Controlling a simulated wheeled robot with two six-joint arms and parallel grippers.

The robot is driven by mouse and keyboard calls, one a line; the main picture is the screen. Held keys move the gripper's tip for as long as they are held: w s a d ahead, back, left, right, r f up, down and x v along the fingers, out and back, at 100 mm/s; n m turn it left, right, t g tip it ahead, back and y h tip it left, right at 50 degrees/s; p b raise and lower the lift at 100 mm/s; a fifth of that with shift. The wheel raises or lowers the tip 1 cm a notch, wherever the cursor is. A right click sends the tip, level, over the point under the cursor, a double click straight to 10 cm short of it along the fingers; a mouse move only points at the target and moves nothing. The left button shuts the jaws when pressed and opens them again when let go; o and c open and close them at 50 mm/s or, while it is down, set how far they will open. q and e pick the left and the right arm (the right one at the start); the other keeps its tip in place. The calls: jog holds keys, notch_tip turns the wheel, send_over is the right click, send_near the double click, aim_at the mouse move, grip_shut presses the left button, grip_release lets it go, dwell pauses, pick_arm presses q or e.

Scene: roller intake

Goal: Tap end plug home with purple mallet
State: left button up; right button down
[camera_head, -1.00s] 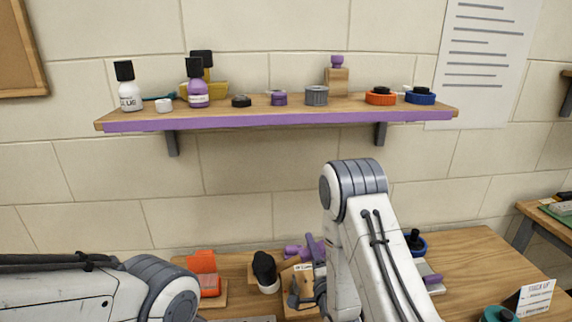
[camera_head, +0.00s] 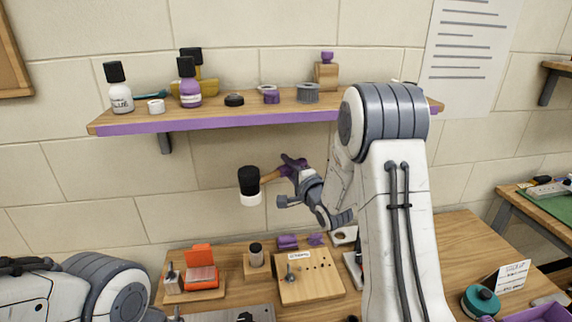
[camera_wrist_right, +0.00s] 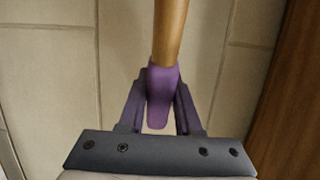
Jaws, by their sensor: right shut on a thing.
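The mallet has a black and white head (camera_head: 250,186), a wooden handle (camera_head: 271,176) and a purple grip. My right gripper (camera_head: 291,180) is shut on the purple grip and holds the mallet in the air, in front of the wall and above the bench. In the right wrist view the purple grip (camera_wrist_right: 161,92) sits between the fingers, and the wooden handle (camera_wrist_right: 170,30) runs up out of the picture. I cannot pick out the end plug for certain; a dark upright cylinder (camera_head: 256,254) stands in a small wooden block below the mallet head. My left gripper is out of the picture.
The wooden bench (camera_head: 455,255) holds an orange open box (camera_head: 201,277) and a wooden block with holes (camera_head: 312,287). Purple pieces (camera_head: 288,241) lie behind it. A purple-edged shelf (camera_head: 215,124) with bottles and caps hangs above the mallet.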

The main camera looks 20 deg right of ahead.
pick_arm(q)
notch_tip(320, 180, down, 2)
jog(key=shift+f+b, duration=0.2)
jog(key=shift+b, duration=0.8)
pick_arm(e)
notch_tip(320, 180, down, 3)
